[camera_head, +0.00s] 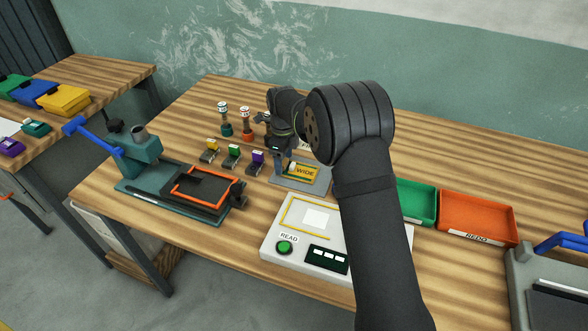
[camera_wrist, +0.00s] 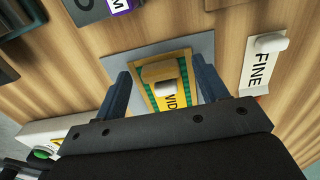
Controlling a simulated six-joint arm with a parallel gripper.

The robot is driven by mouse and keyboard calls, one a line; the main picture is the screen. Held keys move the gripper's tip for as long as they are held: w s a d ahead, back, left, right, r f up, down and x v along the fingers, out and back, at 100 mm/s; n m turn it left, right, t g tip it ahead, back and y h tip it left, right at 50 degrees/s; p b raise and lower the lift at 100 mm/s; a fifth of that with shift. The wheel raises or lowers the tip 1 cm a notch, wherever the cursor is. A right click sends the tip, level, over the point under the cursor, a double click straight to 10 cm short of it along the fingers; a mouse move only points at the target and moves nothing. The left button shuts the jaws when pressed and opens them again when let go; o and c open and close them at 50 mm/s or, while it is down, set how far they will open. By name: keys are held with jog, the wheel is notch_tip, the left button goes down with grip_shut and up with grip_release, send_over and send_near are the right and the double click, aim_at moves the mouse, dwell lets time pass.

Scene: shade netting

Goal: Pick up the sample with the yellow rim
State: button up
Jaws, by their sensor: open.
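The sample with the yellow rim (camera_head: 303,172) lies on a grey plate (camera_head: 313,188) in the middle of the bench. It has green bands and the word WIDE. In the wrist view the sample (camera_wrist: 170,92) shows a tan block with a pale knob on top, and the grey plate (camera_wrist: 203,47) extends beyond it. My gripper (camera_wrist: 162,85) is open, with one blue finger on each side of the sample and nothing gripped. In the head view my gripper (camera_head: 290,165) is low over the plate, partly hidden by my arm. I cannot tell whether the fingers touch the sample.
A reader (camera_head: 270,235) with a green button stands in front. A teal press (camera_head: 170,205) with an orange frame (camera_head: 205,188) is at left. Small yellow, green and purple clips (camera_head: 231,155) stand behind. A green tray (camera_head: 417,203) and orange REDO tray (camera_head: 477,215) are at right. A FINE label (camera_wrist: 260,68) is beside the plate.

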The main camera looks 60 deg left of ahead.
jog(key=c, duration=1.1)
jog(key=shift+o, duration=0.2)
jog(key=shift+r, duration=0.1)
